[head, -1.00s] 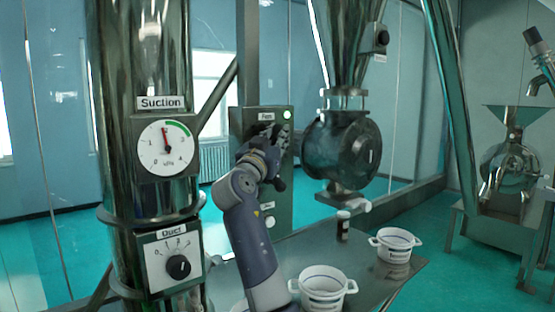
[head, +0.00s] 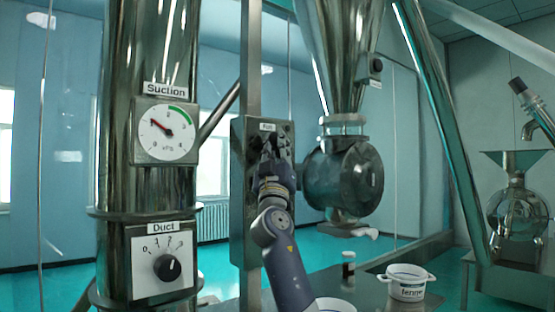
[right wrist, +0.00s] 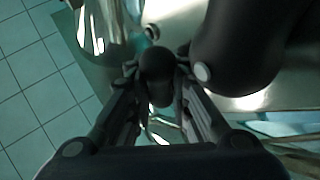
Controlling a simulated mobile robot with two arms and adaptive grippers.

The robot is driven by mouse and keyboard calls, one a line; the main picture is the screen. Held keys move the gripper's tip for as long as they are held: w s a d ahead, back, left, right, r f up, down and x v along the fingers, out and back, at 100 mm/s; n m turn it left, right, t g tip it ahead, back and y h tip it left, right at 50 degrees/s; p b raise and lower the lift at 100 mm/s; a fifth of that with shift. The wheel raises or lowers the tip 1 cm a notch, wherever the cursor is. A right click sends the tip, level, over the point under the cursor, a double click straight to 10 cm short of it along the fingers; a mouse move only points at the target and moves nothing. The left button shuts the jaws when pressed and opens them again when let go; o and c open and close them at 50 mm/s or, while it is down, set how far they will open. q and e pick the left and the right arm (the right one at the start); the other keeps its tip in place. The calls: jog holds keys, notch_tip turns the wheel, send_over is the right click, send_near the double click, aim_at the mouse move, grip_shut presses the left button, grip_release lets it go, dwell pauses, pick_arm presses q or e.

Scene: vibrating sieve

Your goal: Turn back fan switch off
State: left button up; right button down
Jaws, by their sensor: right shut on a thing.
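The grey fan panel (head: 240,200) stands left of the round dark housing, with a label reading "Fan" (head: 267,127) at its top. My right gripper (head: 270,150) is up against the panel just below that label. In the right wrist view its fingers are closed on a dark rounded knob, the fan switch (right wrist: 157,75). The switch is hidden by my gripper in the head view, and its pointer direction cannot be read. No lit lamp shows on the panel. My left gripper is not in view.
The suction gauge (head: 167,133) on the steel column has its red needle pointing up-left. The duct dial (head: 167,268) is below it. The round housing (head: 345,180) stands close right of my gripper.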

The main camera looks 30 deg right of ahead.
jog(key=shift+a+n+t+y, duration=0.1)
jog(key=shift+n+t+y, duration=0.2)
jog(key=shift+n+t, duration=0.15)
jog(key=c, duration=1.8)
grip_release()
jog(key=shift+o, duration=0.2)
jog(key=v, duration=1.2)
jog(key=shift+a+f, duration=0.15)
